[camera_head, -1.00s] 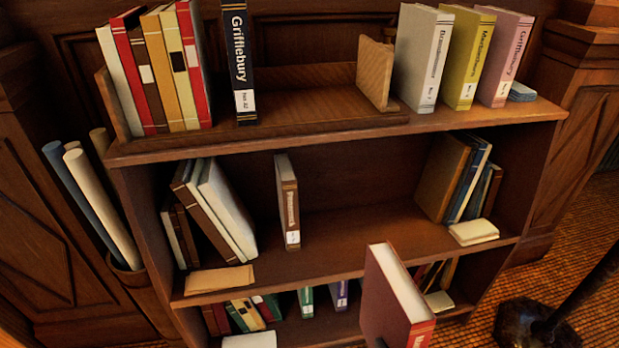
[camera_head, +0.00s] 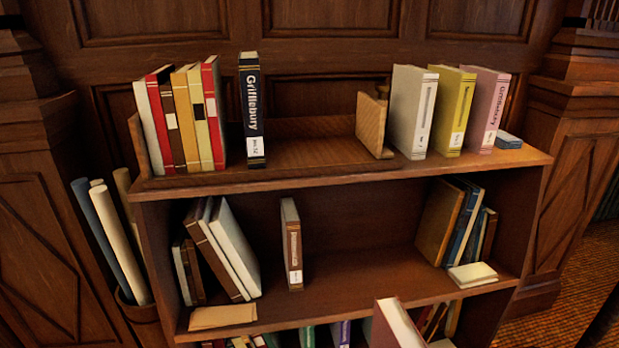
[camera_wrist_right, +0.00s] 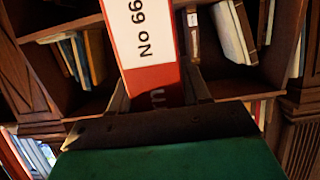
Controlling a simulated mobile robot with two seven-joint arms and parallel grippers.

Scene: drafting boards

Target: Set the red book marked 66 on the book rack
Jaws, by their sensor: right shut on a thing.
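The red book, its white label reading No 66 (camera_wrist_right: 140,35), is held in my right gripper (camera_wrist_right: 155,95), whose fingers sit on both sides of the spine in the right wrist view. In the head view only the upper end of the red book (camera_head: 394,325) shows at the bottom edge, with pale pages; my right gripper is out of that view. The wooden book rack (camera_head: 310,158) lies on top of the bookcase. It holds several leaning books (camera_head: 187,118) at its left and a dark blue Grifflebury book (camera_head: 252,110). My left gripper is not in view.
The rack has a clear stretch between the Grifflebury book and its wooden right end plate (camera_head: 371,124). Grey (camera_head: 411,110), yellow (camera_head: 450,110) and pink (camera_head: 488,110) books stand right of it. The middle shelf (camera_head: 360,270) holds several books. Rolled tubes (camera_head: 110,240) stand left of the bookcase.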

